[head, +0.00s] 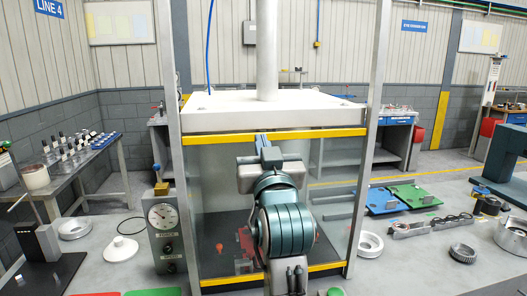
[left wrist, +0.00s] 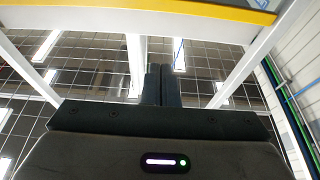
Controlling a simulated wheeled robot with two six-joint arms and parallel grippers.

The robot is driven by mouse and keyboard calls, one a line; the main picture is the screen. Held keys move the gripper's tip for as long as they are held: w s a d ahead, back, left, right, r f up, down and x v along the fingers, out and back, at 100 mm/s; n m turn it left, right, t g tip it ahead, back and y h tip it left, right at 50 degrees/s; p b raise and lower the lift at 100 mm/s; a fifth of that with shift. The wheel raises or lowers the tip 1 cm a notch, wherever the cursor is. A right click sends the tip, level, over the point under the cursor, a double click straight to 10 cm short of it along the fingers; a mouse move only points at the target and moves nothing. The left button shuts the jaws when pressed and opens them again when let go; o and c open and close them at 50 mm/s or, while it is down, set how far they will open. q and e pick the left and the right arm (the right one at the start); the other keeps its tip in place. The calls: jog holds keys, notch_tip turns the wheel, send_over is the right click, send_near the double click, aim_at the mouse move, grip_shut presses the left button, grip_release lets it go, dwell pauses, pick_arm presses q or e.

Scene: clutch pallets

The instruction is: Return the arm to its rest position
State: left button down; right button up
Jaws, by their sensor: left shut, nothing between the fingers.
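My left arm rises in the middle of the head view, in front of a framed press station (head: 195,165). My left gripper (head: 264,142) is at the top of the arm, before the station's clear panel and just below its yellow-edged white top. In the left wrist view my left gripper (left wrist: 161,84) has its two dark fingers together, with nothing between them. It points up towards the ceiling, and a yellow bar (left wrist: 225,10) crosses above it. My right gripper is not in view.
Metal posts (head: 366,130) flank the arm. A gauge box (head: 165,235) stands at left. Blue and green pallets (head: 412,195) lie on the bench to the right, near a metal ring (head: 370,244) and a gear (head: 463,253). A white lid (head: 121,249) lies at left.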

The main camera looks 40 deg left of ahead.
pick_arm(q)
jog(key=shift+f, duration=0.15)
jog(key=d+f+m+g+h, duration=0.25)
jog(key=f+m+h, duration=0.65)
jog(key=f, duration=2.1)
jog(key=s+d+f+m+g+h, duration=0.1)
jog(key=s+d+f+g+h, duration=0.25)
jog(key=s+f, duration=0.75)
jog(key=s+d+f+m+g+h, duration=0.1)
jog(key=s+d+f+g+h, duration=0.3)
jog(key=s+f, duration=0.75)
jog(key=a+f+g, duration=0.1)
jog(key=a+f, duration=0.1)
jog(key=f, duration=1.3)
jog(key=a+f+g, duration=0.1)
jog(key=a+f, duration=0.1)
jog(key=f, duration=1.3)
jog(key=s+a+f+g, duration=0.1)
jog(key=s+f, duration=1.7)
jog(key=f, duration=0.2)
jog(key=shift+s+a+n+y, duration=0.25)
jog(key=shift+n+y, duration=0.1)
jog(key=shift+n, duration=0.05)
